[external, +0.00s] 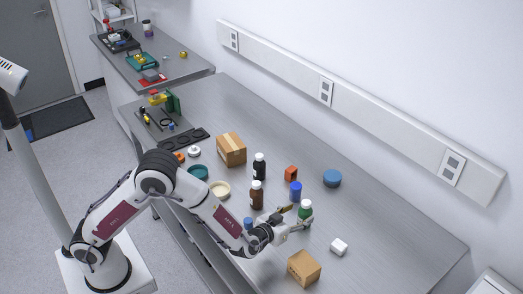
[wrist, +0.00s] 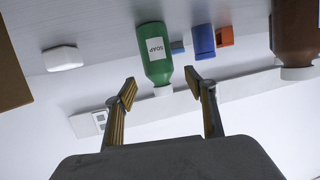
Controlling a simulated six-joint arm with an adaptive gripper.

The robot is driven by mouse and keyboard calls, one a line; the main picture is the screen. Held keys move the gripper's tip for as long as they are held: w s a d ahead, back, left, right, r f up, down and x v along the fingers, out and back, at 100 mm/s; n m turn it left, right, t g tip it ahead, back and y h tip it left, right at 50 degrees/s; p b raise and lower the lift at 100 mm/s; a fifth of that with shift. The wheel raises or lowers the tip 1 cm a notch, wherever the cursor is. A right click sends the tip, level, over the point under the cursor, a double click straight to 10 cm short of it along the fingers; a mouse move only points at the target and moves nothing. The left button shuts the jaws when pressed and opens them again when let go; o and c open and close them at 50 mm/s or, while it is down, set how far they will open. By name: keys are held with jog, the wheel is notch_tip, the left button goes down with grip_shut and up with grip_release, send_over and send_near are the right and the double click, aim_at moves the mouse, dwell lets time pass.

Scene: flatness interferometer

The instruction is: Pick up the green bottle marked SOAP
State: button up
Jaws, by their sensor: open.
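The green bottle (external: 305,209) stands upright on the metal bench in the external view. It shows upside down in the wrist view (wrist: 155,70), with a white label reading SOAP and a white cap. My gripper (external: 297,217) is low over the bench beside the bottle, with its fingers pointing at it. In the wrist view my gripper (wrist: 160,86) is open and empty, one fingertip on each side of the bottle's image. I cannot tell whether the fingers touch it.
A white block (external: 339,247) and a cardboard box (external: 304,266) lie nearer the front. The bench's right part is clear.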

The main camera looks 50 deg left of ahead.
aim_at(301, 214)
jog(key=shift+f+x, duration=0.2)
jog(key=shift+x, duration=1.1)
jog(key=shift+f+x, duration=0.2)
jog(key=shift+x, duration=1.05)
jog(key=shift+s, duration=0.1)
jog(key=c, duration=1.3)
